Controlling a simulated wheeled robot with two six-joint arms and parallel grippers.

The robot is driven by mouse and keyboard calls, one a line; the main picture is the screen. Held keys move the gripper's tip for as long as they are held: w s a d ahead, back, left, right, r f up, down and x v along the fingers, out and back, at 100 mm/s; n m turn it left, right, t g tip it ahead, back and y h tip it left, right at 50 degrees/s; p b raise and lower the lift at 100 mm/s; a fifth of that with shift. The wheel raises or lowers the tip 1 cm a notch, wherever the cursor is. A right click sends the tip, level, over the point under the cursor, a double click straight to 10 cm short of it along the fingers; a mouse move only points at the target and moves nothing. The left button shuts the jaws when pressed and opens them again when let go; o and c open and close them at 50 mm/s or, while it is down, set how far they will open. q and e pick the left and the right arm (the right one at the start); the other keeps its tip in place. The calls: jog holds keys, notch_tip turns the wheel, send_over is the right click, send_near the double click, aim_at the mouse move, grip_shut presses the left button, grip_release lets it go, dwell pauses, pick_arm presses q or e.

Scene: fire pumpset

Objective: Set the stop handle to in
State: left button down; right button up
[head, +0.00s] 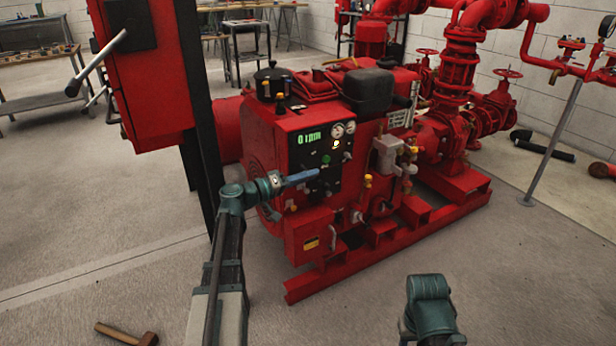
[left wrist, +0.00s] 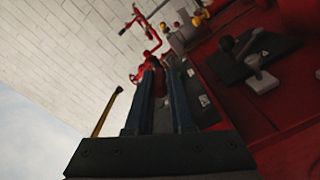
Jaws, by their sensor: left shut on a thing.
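The red pumpset (head: 262,135) carries a black control panel (head: 306,160) with a green readout, gauges and several knobs. My left gripper (head: 316,175) reaches in from the left, with its blue fingers across the front of this panel. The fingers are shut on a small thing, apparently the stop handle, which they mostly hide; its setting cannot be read. In the left wrist view the two blue fingers (left wrist: 163,80) run side by side with a narrow gap. A teal link of my right arm (head: 430,303) shows at the bottom; its fingers are out of view.
A grey lever (left wrist: 260,72) on a black plate shows beside the fingers in the left wrist view. A red cabinet (head: 155,100) with a pale lever stands left of the pumpset.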

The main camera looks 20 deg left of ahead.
pick_arm(q)
jog(key=shift+a, duration=0.1)
jog(key=shift+w+a, duration=0.9)
jog(key=shift+a, duration=0.15)
jog(key=c, duration=0.8)
grip_release()
jog(key=shift+s, duration=0.1)
jog(key=v, duration=1.3)
jog(key=shift+s+a, duration=0.25)
jog(key=shift+s, duration=0.05)
